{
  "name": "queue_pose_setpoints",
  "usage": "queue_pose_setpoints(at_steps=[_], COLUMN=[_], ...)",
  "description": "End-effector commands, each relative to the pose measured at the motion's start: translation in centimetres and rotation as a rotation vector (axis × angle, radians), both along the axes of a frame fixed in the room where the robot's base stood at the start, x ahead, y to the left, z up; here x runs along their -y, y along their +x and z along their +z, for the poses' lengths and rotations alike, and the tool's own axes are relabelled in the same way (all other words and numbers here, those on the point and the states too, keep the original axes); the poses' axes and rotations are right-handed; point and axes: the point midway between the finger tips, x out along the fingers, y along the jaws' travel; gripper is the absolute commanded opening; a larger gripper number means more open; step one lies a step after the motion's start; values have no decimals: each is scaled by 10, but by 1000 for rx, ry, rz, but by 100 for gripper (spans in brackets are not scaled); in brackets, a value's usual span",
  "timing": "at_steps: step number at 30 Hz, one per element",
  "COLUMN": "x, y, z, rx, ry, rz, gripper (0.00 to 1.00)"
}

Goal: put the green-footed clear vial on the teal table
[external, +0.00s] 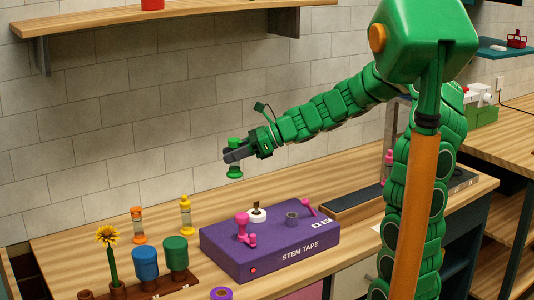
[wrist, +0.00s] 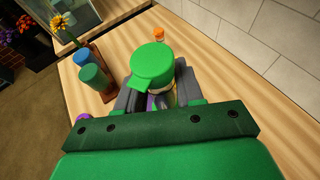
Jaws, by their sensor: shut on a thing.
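My gripper (external: 232,155) is shut on the green-footed clear vial and holds it upright above the wooden counter, behind the purple stem tape box. The vial's green foot (external: 234,173) shows below the fingers and its green top above them; the fingers hide most of the clear middle. In the wrist view the vial's green top (wrist: 152,57) stands between the fingers (wrist: 153,100). A teal surface (external: 487,48) shows at the upper right, cut by the frame edge; I cannot tell whether it is the teal table.
An orange vial (external: 138,226) and a yellow vial (external: 186,216) stand on the counter (external: 75,245). A pink vial (external: 388,168) stands near my arm. The purple box (external: 270,250) and a rack with blue and green cups (external: 176,254) are in front. A red basket (external: 517,39) sits on the teal surface.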

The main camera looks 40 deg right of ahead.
Motion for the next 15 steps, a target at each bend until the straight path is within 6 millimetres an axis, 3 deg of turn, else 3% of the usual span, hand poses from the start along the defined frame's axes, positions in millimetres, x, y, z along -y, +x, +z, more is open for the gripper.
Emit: queue_pose_setpoints(at_steps=[15], x=[-103], y=[5], z=[-15], rx=[1], ry=[2], rz=[97], gripper=[0])
